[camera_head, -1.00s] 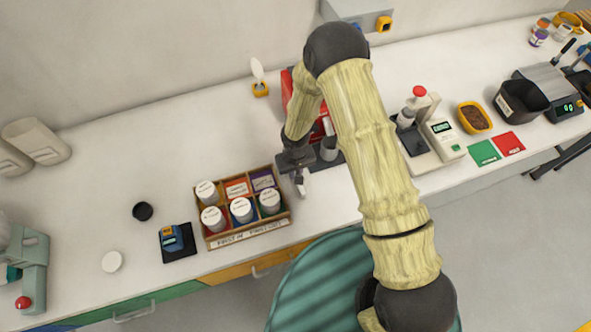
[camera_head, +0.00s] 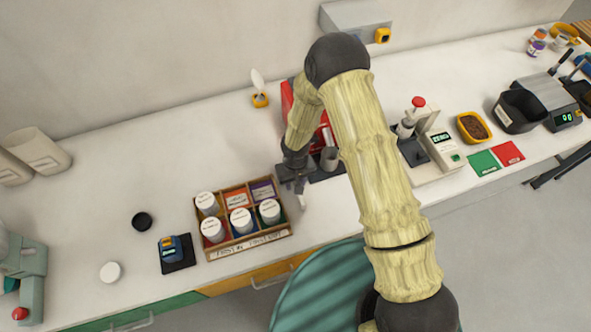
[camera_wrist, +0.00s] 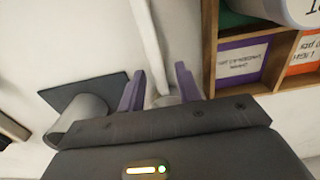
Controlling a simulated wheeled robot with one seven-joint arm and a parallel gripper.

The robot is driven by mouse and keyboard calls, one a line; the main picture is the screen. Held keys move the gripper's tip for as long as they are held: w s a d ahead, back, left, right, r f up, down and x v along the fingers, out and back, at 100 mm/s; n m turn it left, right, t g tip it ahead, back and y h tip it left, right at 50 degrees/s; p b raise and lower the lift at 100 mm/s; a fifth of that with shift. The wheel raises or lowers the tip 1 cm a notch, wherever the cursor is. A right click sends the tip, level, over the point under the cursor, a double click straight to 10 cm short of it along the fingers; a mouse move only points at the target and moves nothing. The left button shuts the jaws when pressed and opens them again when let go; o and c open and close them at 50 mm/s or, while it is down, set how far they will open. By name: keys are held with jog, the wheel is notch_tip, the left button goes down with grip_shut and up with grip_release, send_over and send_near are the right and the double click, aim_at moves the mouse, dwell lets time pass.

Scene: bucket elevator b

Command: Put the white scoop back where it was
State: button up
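My gripper (camera_head: 297,180) is at the right side of the sorting box, pointing down over the bench. In the wrist view its two purple fingers (camera_wrist: 160,88) are a little apart, with a pale piece filling the gap between them. This looks like the white scoop (camera_wrist: 150,45), whose long narrow white part runs from the fingers to the top edge. In the head view a small white end (camera_head: 302,201) shows just below the fingers. The rest of it is hidden by the gripper. A yellow holder (camera_head: 260,100) at the back carries an upright white spoon-shaped piece (camera_head: 257,79).
The wooden box (camera_head: 250,247) with white-lidded jars is close to the left of my gripper. A red machine (camera_head: 288,97) with a grey cup (camera_head: 329,158) stands behind and right. A blue device (camera_head: 172,249) lies on a dark mat. The bench at the back left is clear.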

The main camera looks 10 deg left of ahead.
notch_tip(320, 180, up, 11)
jog(key=b, duration=0.3)
jog(key=shift+r, duration=0.2)
jog(key=shift+d, duration=0.1)
dwell(0.6)
jog(key=s+d+r+m+t, duration=0.1)
jog(key=s+d+r+m, duration=0.1)
jog(key=d+r, duration=0.3)
jog(key=s+d+r+m, duration=0.2)
jog(key=d+r, duration=0.3)
jog(key=d, duration=0.7)
jog(key=s+d+r+m+t, duration=0.1)
jog(key=s+d+r+m, duration=0.1)
jog(key=d+r, duration=0.3)
jog(key=d, duration=0.3)
jog(key=shift+s+d+r+t, duration=0.2)
jog(key=shift+s+r+t, duration=0.1)
jog(key=shift+s+r, duration=0.1)
jog(key=shift+f, duration=0.15)
